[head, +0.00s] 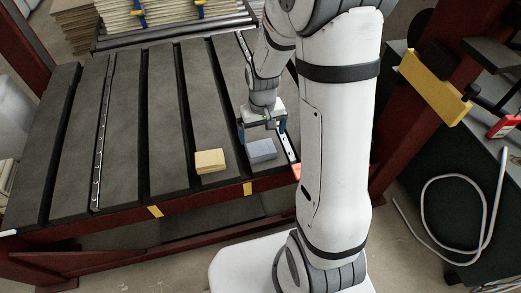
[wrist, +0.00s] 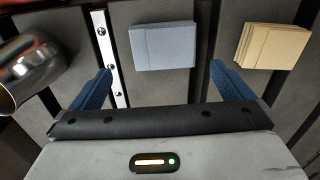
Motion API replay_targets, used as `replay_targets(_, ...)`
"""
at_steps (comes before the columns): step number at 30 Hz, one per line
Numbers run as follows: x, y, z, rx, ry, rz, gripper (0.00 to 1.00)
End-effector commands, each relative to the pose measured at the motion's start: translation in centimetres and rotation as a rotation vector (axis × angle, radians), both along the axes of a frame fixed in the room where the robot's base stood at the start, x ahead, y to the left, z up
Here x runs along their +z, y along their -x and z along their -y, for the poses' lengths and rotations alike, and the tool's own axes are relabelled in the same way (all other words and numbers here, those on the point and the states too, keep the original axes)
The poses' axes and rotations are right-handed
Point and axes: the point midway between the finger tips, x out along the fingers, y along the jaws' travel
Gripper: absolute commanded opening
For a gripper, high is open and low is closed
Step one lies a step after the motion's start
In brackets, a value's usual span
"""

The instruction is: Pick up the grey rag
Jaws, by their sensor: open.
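The grey rag (head: 261,150) is a folded, blue-grey rectangle lying flat near the front edge of the slatted table, towards its right side. In the wrist view the grey rag (wrist: 162,47) lies ahead of the fingers, near the top centre. My gripper (head: 266,130) is just behind and above the rag in the head view. In the wrist view my gripper (wrist: 163,80) shows two blue fingers spread apart with nothing between them. The gap between fingers and rag is hard to judge.
A folded yellow rag (head: 210,161) lies left of the grey one, and also shows in the wrist view (wrist: 271,46). A metal rail (wrist: 103,50) with screws runs close beside the grey rag. The table (head: 45,150) is clear to the left. Stacked boards (head: 125,25) stand behind.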

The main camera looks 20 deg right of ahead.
Motion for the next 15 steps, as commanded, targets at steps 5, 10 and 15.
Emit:
replay_targets(5,-2.1,0.1,0.0,-0.003,0.0,-0.001,1.0)
replay_targets(10,-3.6,0.3,-0.2,-0.003,0.0,-0.001,1.0)
replay_targets(15,-6.3,0.6,-0.5,-0.004,0.0,-0.002,1.0)
